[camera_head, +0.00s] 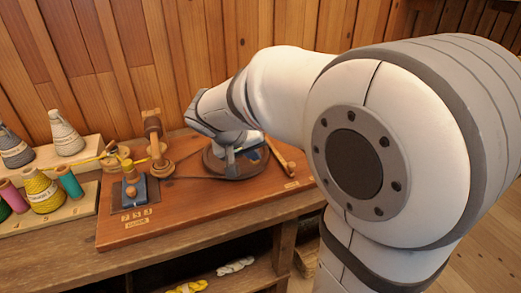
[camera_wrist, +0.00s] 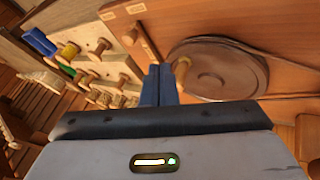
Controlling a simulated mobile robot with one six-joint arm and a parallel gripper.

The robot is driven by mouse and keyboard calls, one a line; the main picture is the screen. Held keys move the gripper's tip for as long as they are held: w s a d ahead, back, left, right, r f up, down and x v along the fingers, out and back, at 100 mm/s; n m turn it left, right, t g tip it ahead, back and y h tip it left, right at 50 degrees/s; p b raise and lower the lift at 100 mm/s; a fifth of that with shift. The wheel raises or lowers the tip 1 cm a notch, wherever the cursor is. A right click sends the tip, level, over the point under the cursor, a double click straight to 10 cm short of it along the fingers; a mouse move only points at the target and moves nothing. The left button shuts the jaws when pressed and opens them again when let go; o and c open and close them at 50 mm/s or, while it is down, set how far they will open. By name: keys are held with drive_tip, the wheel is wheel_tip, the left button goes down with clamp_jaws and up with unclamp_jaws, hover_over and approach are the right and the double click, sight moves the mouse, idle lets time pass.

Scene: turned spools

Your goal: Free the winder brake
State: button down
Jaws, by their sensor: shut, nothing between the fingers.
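The winder stands on a reddish wooden board (camera_head: 190,222). Its large round drive wheel (camera_head: 215,165) also shows in the wrist view (camera_wrist: 222,75), with an upright wooden crank knob (camera_wrist: 183,66) near its rim. A slim wooden lever (camera_head: 280,154) lies to the right of the wheel; in the wrist view a wooden handle with a rounded end (camera_wrist: 131,35) stands near small labels, and I take it for the same lever. My gripper (camera_wrist: 160,82) is shut and empty, its blue fingers beside the crank knob. Whether they touch it, I cannot tell. My wrist hides part of the wheel in the head view.
A stepped rack (camera_head: 75,208) of coloured thread cones is further left. A plank wall (camera_head: 200,45) closes the back. Yarn skeins (camera_head: 236,265) lie on the shelf below.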

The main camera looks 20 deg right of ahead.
drive_tip(key=shift+r, duration=0.1)
drive_tip(key=shift+d, duration=0.1)
drive_tip(key=b+x, duration=0.1)
drive_tip(key=x, duration=0.9)
drive_tip(key=shift+f, duration=0.3)
drive_tip(key=d, duration=0.2)
drive_tip(key=shift+s+d+r, duration=0.2)
drive_tip(key=shift+s+d, duration=0.05)
drive_tip(key=shift+d, duration=0.05)
drive_tip(key=shift+d+f, duration=0.1)
drive_tip(key=shift+d, duration=0.5)
